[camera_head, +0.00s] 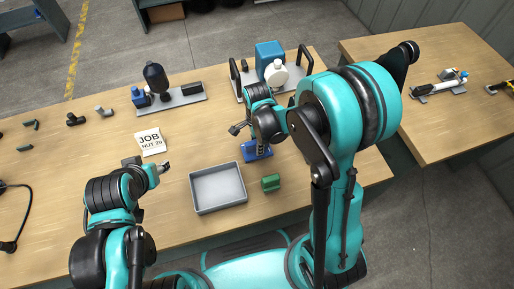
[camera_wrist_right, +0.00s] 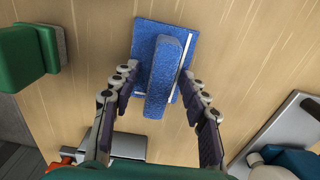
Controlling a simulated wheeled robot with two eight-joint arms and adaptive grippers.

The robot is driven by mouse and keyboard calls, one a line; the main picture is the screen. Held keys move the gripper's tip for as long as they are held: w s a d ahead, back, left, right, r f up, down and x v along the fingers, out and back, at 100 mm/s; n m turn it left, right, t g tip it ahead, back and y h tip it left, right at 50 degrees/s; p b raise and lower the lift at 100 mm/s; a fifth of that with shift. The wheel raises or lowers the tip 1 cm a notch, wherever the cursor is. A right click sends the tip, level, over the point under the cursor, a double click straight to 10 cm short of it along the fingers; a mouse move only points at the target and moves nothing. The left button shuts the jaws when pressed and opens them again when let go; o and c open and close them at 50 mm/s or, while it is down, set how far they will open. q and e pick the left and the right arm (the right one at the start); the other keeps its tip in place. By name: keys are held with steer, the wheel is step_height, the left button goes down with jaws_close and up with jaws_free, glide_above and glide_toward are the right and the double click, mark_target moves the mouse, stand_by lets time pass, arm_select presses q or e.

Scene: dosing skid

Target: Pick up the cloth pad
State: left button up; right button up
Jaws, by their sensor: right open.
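The cloth pad is blue, with a flat base and a raised ridge along its middle, and lies on the wooden table. It shows in the right wrist view (camera_wrist_right: 158,62) and, partly covered by my right gripper, in the head view (camera_head: 252,153). My right gripper (camera_wrist_right: 157,80) is open, its fingers on either side of the ridge. I cannot tell whether they touch the pad. My left gripper (camera_head: 164,167) is left of the grey tray, away from the pad; its jaws are too small to read.
A grey tray (camera_head: 192,187) and a green block (camera_head: 271,182) lie near the pad. Behind stand a plate with a dark bottle (camera_head: 155,77) and a skid with a blue pump (camera_head: 270,55). A white JOB card (camera_head: 151,141) lies left.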

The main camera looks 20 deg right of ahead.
jaws_close()
steer(key=shift+r, duration=0.15)
steer(key=shift+r, duration=0.3)
step_height(320, 180, up, 4)
steer(key=p, duration=0.2)
steer(key=shift+p, duration=0.3)
steer(key=s+d+r+p, duration=0.3)
steer(key=s+d+r, duration=0.3)
steer(key=s+d, duration=0.2)
steer(key=shift+s+p, duration=0.3)
steer(key=shift+p, duration=0.05)
